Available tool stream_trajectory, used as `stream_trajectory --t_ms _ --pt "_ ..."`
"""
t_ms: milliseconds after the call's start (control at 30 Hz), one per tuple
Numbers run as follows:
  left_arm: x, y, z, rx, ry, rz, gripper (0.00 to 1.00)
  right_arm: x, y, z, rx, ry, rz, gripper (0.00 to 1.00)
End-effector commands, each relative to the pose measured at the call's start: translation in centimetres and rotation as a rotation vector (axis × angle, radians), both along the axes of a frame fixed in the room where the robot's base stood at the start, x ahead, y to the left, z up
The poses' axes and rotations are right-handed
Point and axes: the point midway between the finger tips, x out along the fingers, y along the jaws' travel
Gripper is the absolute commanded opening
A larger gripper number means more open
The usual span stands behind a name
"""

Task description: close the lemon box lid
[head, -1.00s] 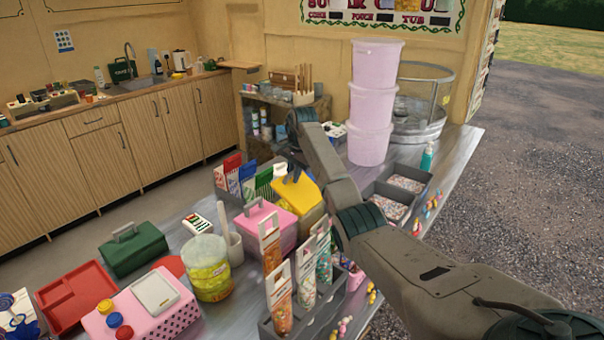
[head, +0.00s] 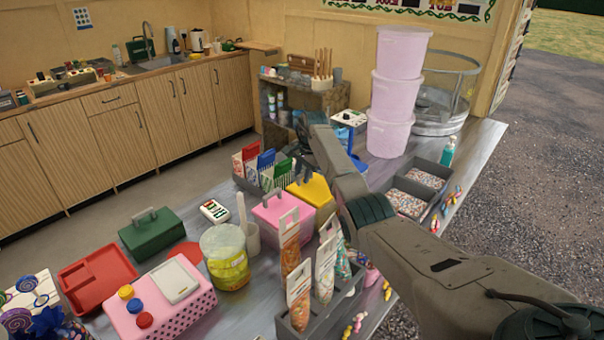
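The lemon box (head: 312,191) is the yellow box on the table, right behind the pink box (head: 283,210). Its yellow lid lies down over the top and looks flat; whether a small gap is left under it I cannot tell. My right gripper (head: 303,170) is just above and behind the lemon box, pointing down near its back left. Its dark fingers are small and partly hidden by my wrist, so their opening is unclear. Nothing shows held in it. My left gripper is out of view.
Packets in a rack (head: 266,168) stand left of the lemon box. Stacked pink tubs (head: 392,95) stand behind right, past a blue stand (head: 359,163). A cone holder (head: 310,322), a yellow tub (head: 226,262) and a green box (head: 152,233) fill the front and left.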

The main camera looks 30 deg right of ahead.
Motion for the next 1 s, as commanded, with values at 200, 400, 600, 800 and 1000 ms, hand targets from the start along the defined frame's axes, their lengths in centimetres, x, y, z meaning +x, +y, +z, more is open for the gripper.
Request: stream_trajectory --t_ms 200,400,600,800,1000 --pt "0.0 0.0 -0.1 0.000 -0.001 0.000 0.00 -0.5 -0.3 -0.9 -0.001 0.021 -0.003 0.31" --pt "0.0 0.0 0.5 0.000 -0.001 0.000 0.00 -0.5 -0.3 -0.2 -0.002 0.021 -0.004 0.31" --pt "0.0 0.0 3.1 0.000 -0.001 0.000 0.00 -0.4 -0.3 3.0 -0.002 0.015 -0.004 0.36" --pt "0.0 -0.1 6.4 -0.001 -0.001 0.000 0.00 -0.3 -0.2 6.6 -0.001 0.010 -0.003 0.36" --pt "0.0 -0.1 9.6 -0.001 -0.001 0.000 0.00 -0.2 -0.2 9.9 -0.002 0.008 -0.002 0.36"
